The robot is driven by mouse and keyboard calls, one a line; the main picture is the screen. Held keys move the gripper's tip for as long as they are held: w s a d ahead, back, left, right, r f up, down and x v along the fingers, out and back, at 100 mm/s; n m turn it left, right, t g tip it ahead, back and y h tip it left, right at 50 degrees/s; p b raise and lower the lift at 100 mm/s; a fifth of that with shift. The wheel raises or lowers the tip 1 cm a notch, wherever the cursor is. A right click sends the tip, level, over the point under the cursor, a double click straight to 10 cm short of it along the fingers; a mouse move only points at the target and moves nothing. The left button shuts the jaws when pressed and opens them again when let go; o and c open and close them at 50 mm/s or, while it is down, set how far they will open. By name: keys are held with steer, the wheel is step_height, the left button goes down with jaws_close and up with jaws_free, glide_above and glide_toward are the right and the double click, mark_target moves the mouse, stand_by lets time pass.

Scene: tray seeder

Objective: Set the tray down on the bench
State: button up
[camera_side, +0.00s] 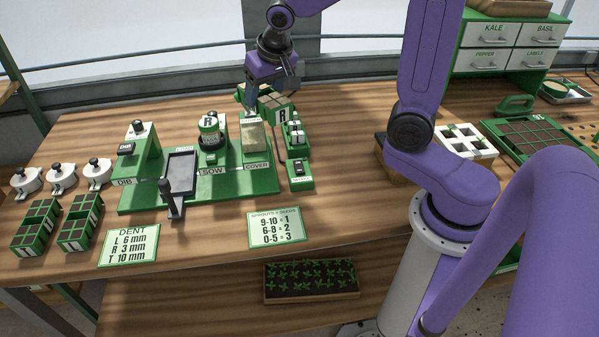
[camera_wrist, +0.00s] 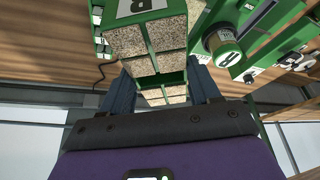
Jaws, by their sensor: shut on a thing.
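The tray is green with several square cells filled with a speckled tan covering and a white end label marked R. In the side view the tray (camera_side: 283,114) is behind the COVER station, partly hidden by it and by my gripper. In the wrist view the tray (camera_wrist: 137,69) runs between my two fingers, label at the far end. My gripper (camera_side: 249,103) is shut on it at its near end in the wrist view (camera_wrist: 164,92). The bench (camera_side: 340,165) is brown wood. I cannot tell whether the tray's underside touches it.
The green seeder base (camera_side: 200,192) with DIB, SOW and COVER stations stands close to the tray. A switch box (camera_side: 299,172) is on its right. Two small trays (camera_side: 36,228) (camera_side: 80,222) stand at left. Bare wood lies right of the switch box.

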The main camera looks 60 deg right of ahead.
steer(key=s+d+f+m+g+h, duration=0.1)
steer(key=s+d+m, duration=0.15)
steer(key=d, duration=0.25)
steer(key=s+d+f+m+g+h, duration=0.1)
steer(key=s+d+m, duration=0.1)
steer(key=d+m, duration=0.3)
steer(key=s+d+f+m+g, duration=0.2)
steer(key=s+d+m+g, duration=0.1)
steer(key=s+d+m, duration=0.6)
steer(key=s+d+f+m+g, duration=0.1)
steer(key=s+d+m+g, duration=0.2)
steer(key=s+d+m, duration=0.6)
steer(key=n, duration=0.2)
glide_above(381, 127)
steer(key=f, duration=0.9)
steer(key=shift+s+a+f, duration=0.25)
steer(key=shift+a+f, duration=0.05)
steer(key=shift+f, duration=0.05)
steer(key=shift+w+d+f, duration=0.15)
steer(key=shift+d+f, duration=0.1)
steer(key=shift+f, duration=1.6)
steer(key=shift+f, duration=0.15)
